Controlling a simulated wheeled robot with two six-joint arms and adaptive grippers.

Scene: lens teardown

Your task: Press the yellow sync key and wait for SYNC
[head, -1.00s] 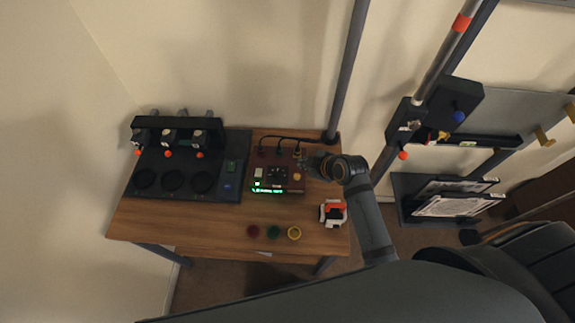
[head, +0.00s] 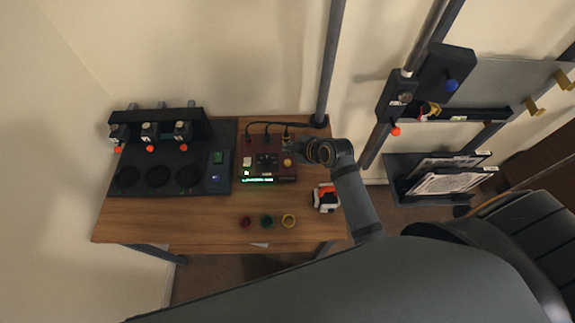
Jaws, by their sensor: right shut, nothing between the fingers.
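The yellow key (head: 287,162) is a small round button on the right part of a dark red control box (head: 266,170) on the wooden table. The box has a dark dial, a pale square key and a lit green display (head: 257,180) along its front edge; its text is too small to read. My right gripper (head: 290,145) is shut and empty, just behind and above the yellow key. The key shows clear of it; I cannot tell whether they touch. My left gripper is not in view.
Cables run behind the box to a grey post (head: 329,70). A black station (head: 175,170) with several round wells stands left.

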